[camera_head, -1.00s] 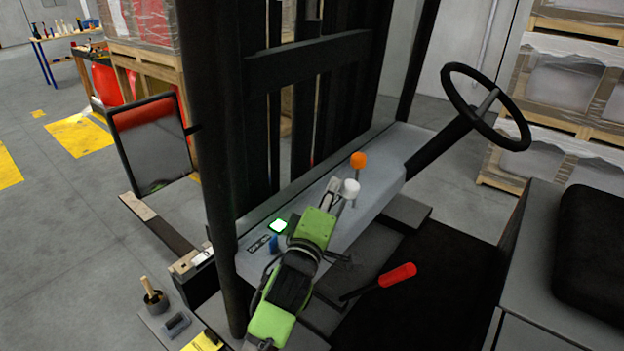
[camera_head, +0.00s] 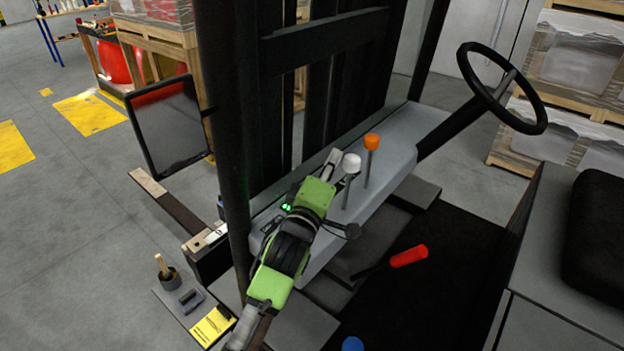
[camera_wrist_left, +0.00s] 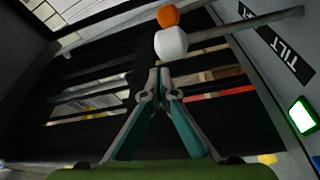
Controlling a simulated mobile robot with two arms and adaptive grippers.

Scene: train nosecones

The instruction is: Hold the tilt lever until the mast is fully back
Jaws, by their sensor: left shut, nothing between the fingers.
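A lever with a white knob (camera_head: 351,163) stands on the grey console (camera_head: 388,160), beside a lever with an orange knob (camera_head: 371,142). My left gripper (camera_head: 332,158) is shut and empty, its fingertips close to the left of the white knob. In the left wrist view the closed fingertips (camera_wrist_left: 160,72) sit just below the white knob (camera_wrist_left: 171,43); I cannot tell whether they touch. A TILT label (camera_wrist_left: 284,52) shows on the console near the lever stems. The dark mast (camera_head: 330,90) stands beyond the console; its tilt is hard to judge. My right gripper is not in view.
A steering wheel (camera_head: 500,88) stands to the right. A red-handled lever (camera_head: 408,256) is low by the dark floor. A lit green light (camera_wrist_left: 302,116) is on the console.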

